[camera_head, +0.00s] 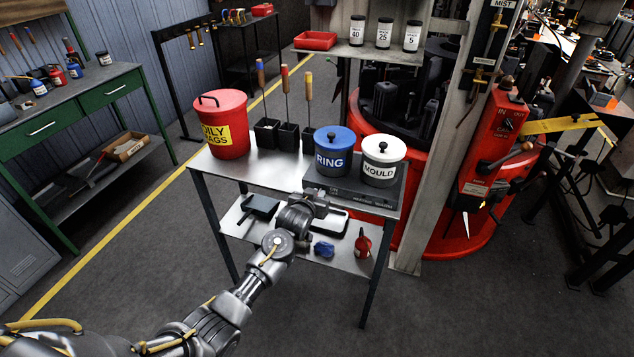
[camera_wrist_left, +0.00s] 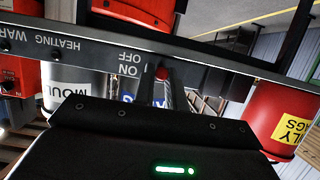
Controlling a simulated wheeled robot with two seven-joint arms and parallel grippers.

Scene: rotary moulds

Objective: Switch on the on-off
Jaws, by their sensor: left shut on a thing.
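The on-off switch shows in the left wrist view as a small red knob (camera_wrist_left: 162,73) beside the upside-down ON and OFF labels. It sits on the dark front face of the heating unit (camera_wrist_left: 210,76), a flat black slab (camera_head: 372,197) at the front of the table's top in the head view. My left gripper (camera_head: 320,202) is at this front edge; its dark fingers (camera_wrist_left: 160,88) are shut around the knob in the wrist view. The switch is hidden behind the gripper in the head view, and I cannot tell which way it is set. My right gripper is out of view.
A blue RING pot (camera_head: 333,155) and a white MOULD pot (camera_head: 383,163) stand on the heating unit. A red OILY RAGS bin (camera_head: 222,128) and black tool holders (camera_head: 288,137) stand on the table. A lower shelf (camera_head: 290,249) lies below my gripper.

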